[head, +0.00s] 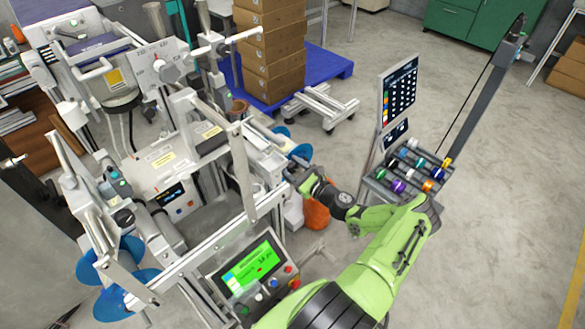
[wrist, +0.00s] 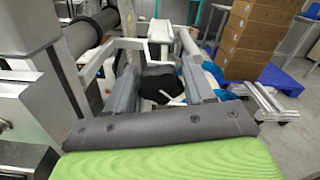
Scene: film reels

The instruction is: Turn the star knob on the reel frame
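My gripper (wrist: 160,76) is at the machine's right side, with its two grey fingers wide apart. A black, blocky knob-like part (wrist: 160,88) shows between the fingers in the wrist view. It looks like the star knob, but its lobes are not clear. I cannot tell whether the fingers touch it. In the head view my gripper (head: 302,180) reaches the reel frame (head: 243,172) next to the blue reels (head: 299,152). The knob is hidden there by my gripper and the frame.
A lit green screen (head: 250,268) with buttons stands close to my arm. A rack of coloured rolls (head: 405,172) and a tall display (head: 398,92) stand to the right. Boxes (head: 272,50) sit on a blue pallet (head: 325,62) behind.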

